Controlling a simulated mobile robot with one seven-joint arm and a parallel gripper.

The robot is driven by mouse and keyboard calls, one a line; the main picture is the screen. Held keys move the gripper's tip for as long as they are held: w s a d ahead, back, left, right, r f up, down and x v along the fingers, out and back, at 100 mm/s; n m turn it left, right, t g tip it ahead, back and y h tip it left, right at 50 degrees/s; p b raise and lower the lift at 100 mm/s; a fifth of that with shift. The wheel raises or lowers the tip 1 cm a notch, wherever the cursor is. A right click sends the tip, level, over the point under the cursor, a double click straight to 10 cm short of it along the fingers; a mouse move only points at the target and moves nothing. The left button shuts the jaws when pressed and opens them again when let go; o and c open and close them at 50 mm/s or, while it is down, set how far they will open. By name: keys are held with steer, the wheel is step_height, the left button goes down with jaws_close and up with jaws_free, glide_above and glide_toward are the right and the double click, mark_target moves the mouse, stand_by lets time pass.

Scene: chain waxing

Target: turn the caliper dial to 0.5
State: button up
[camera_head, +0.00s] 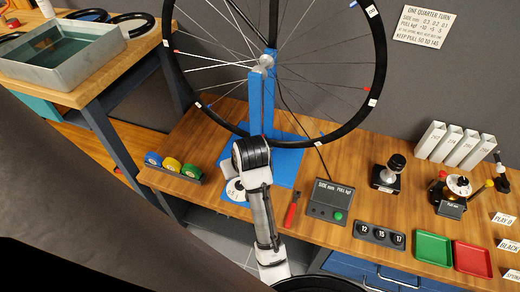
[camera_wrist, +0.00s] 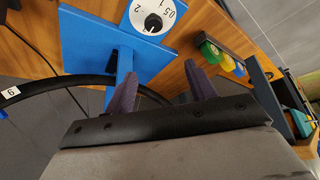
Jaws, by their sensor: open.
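The caliper dial (camera_wrist: 153,17) is a white disc with a black knob and printed numbers, on a blue plate (camera_wrist: 88,40) in the wrist view. A pale mark shows on the knob, but I cannot tell which number it points at. In the head view the dial (camera_head: 233,190) lies at the left of the blue base, partly hidden by my arm. My gripper (camera_wrist: 163,82) is open and empty in the wrist view. Its two fingers are apart from each other, and the dial appears beyond their tips. In the head view my arm hides the fingers.
A spoked wheel (camera_head: 373,98) stands on the blue stand behind my arm. Colored rolls (camera_head: 172,165) sit left of the dial; a red-handled tool (camera_head: 291,214) and grey box (camera_head: 330,202) are to the right. Green and red trays (camera_head: 434,248) lie farther right.

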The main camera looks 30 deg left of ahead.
steer(key=shift+g+h, duration=0.3)
steer(key=shift+g, duration=0.1)
steer(key=b+x, duration=0.1)
steer(key=x, duration=0.3)
steer(key=d+b+x, duration=0.1)
steer(key=b+x, duration=0.1)
steer(key=x, duration=0.3)
steer(key=d+b+x, duration=0.1)
steer(key=b+x, duration=0.1)
steer(key=x, duration=0.3)
steer(key=shift+s+f, duration=0.1)
steer(key=shift+f, duration=0.4)
steer(key=c, duration=1)
steer(key=shift+o, duration=0.2)
